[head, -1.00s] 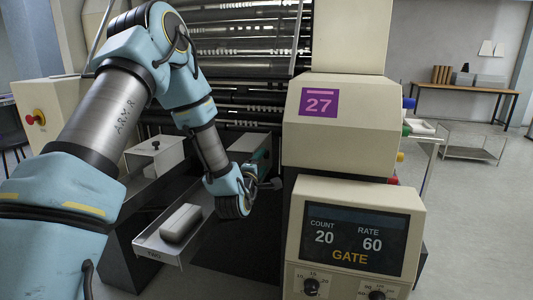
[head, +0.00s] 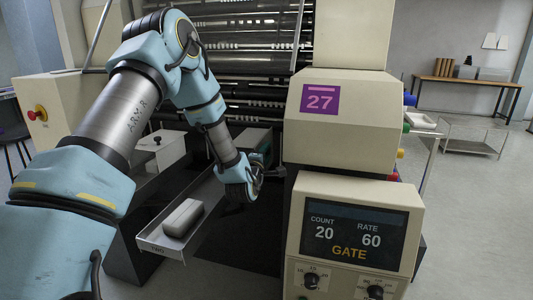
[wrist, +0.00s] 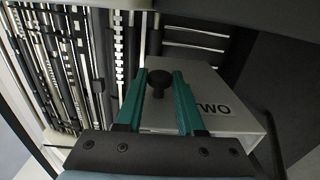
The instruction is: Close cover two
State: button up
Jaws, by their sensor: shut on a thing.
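Cover two (wrist: 218,82) is a light grey box-like cover marked "TWO" with a black knob (wrist: 158,84) on it. My gripper (wrist: 163,76) has its teal fingers on either side of this knob and is shut on it. In the head view my gripper (head: 265,151) is partly hidden behind my wrist, and cover two is mostly hidden there. A metal tray (head: 153,240) marked "TWO" reaches toward the front, with a grey wrapped-looking block (head: 183,217) lying in it.
Another light cover with a black knob (head: 157,139) stands to the left. The control box (head: 355,195) reading "GATE" stands close on the right of my wrist. Machine rollers (head: 240,70) fill the back. An emergency stop button (head: 40,115) is at far left.

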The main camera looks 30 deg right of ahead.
grip_shut()
dwell(0.9)
